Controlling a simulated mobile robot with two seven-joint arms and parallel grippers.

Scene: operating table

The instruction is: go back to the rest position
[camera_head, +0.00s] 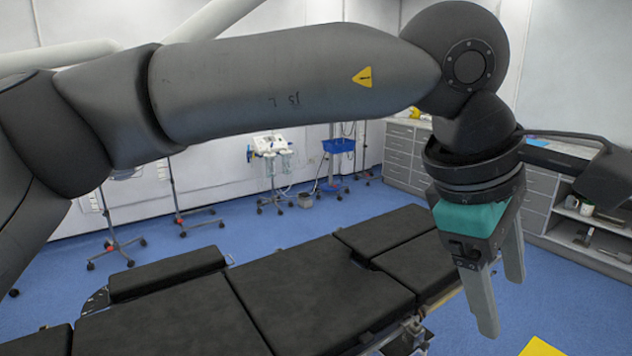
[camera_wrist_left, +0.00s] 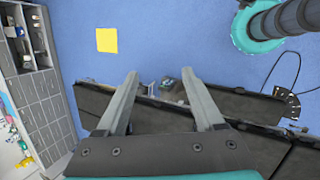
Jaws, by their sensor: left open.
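My left arm reaches across the head view from the left. My left gripper (camera_head: 500,295) hangs at the right, pointing down, with its two grey fingers apart and nothing between them. In the left wrist view the same gripper (camera_wrist_left: 161,85) is open and empty, above the edge of the black operating table. The operating table (camera_head: 310,290) lies below and to the left of the gripper in the head view. My right gripper does not show.
Grey drawer cabinets (camera_head: 402,155) with an open shelf line the right wall. A medical cart (camera_head: 272,150), a stand with a blue tray (camera_head: 338,146) and wheeled poles stand at the back. A yellow square (camera_wrist_left: 107,40) lies on the blue floor, which is mostly clear.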

